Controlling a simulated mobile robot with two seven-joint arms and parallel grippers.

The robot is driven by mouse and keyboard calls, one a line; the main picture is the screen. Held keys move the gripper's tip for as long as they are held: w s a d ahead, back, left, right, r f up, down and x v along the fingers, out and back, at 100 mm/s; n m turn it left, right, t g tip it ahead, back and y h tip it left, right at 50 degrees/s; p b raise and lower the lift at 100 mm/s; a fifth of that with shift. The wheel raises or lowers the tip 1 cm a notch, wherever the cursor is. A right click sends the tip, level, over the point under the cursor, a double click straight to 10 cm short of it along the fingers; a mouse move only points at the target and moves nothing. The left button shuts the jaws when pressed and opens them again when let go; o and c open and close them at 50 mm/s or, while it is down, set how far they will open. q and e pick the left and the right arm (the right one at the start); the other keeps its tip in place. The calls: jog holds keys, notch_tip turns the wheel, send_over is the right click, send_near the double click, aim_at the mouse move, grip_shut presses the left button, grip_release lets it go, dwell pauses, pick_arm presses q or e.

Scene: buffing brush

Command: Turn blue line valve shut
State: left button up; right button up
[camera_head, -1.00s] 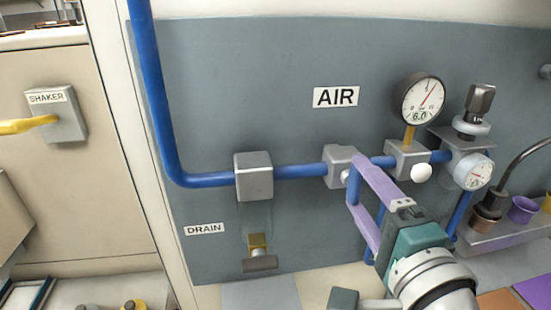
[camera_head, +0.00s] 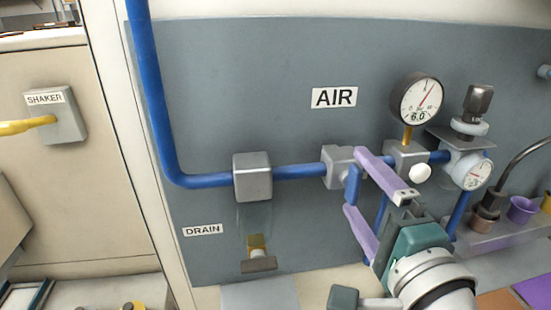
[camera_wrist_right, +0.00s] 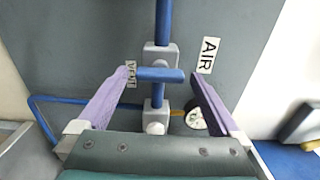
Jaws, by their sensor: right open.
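The blue valve handle (camera_head: 353,185) is a flat bar on a grey valve block (camera_head: 337,165) on the blue air pipe (camera_head: 300,171). In the right wrist view the handle (camera_wrist_right: 160,75) lies between the two purple fingertips, with a small gap at each end. My right gripper (camera_head: 354,181) is open, one finger above and one below the handle. It also shows in the wrist view (camera_wrist_right: 160,73). My left gripper is not in view.
A round gauge (camera_head: 417,98) reading 6.0 and a regulator with a dial (camera_head: 473,171) stand right of the valve. Another grey block (camera_head: 252,177) and a drain valve (camera_head: 258,262) are to the left. A holder (camera_head: 485,240) with cups is at right.

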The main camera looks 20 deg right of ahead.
jog(key=shift+s, duration=0.1)
jog(key=b+v, duration=0.2)
jog(key=v, duration=0.7)
jog(key=shift+s+a+b, duration=0.15)
jog(key=shift+s+b, duration=0.2)
jog(key=shift+b, duration=0.05)
